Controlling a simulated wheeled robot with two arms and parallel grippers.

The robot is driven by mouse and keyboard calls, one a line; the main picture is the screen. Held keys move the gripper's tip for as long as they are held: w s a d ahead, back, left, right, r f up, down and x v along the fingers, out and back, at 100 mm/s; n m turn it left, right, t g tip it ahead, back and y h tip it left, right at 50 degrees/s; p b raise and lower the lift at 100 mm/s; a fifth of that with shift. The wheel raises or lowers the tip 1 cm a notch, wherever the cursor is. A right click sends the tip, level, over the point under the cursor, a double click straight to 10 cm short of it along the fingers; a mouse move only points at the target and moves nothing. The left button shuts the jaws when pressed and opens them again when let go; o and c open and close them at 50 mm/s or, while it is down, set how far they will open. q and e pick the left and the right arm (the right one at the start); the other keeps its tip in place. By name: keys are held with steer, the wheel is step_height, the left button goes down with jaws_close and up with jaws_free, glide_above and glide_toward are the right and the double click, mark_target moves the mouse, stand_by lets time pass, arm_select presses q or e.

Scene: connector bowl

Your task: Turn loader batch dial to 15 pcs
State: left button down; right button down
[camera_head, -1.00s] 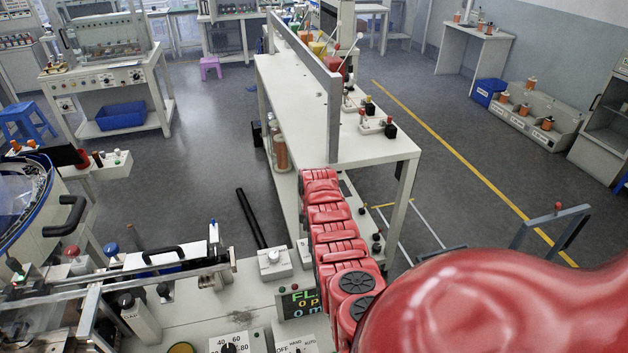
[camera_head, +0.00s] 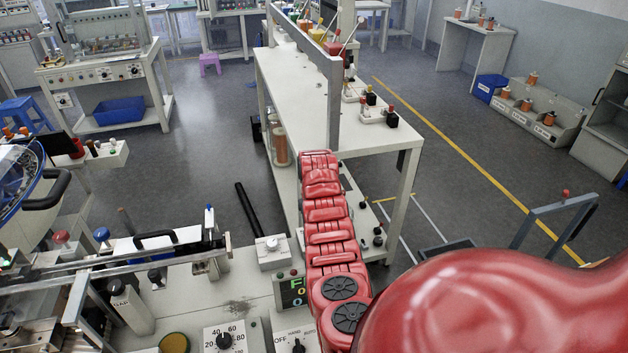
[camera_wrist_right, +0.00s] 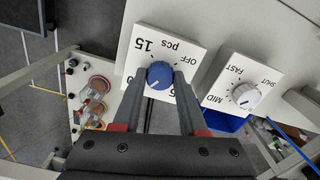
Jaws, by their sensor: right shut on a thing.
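In the right wrist view, a blue dial knob (camera_wrist_right: 159,75) sits on a white square plate marked "15", "pcs" and "OFF" (camera_wrist_right: 190,62). A small white mark shows on the knob's lower left side; exactly where it points is hard to tell. My right gripper (camera_wrist_right: 160,82) is shut on the blue knob, one finger on each side. The fingers hide the lower part of the plate and some of its other marks. My left gripper is in neither view. The blue dial is not visible in the head view.
Beside the dial plate is another plate with a white knob (camera_wrist_right: 246,96), marked "FAST", "MID" and "SHUT". In the head view, my red right arm extends over the bench near a dial panel (camera_head: 223,340). A white table (camera_head: 300,90) stands beyond.

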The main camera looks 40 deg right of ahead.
steer(key=shift+m, duration=0.3)
steer(key=shift+c, duration=2.2)
jaws_free()
step_height(320, 180, up, 8)
steer(key=shift+w+r+p, duration=0.1)
steer(key=shift+p, duration=0.7)
step_height(320, 180, up, 9)
steer(key=p, duration=0.7)
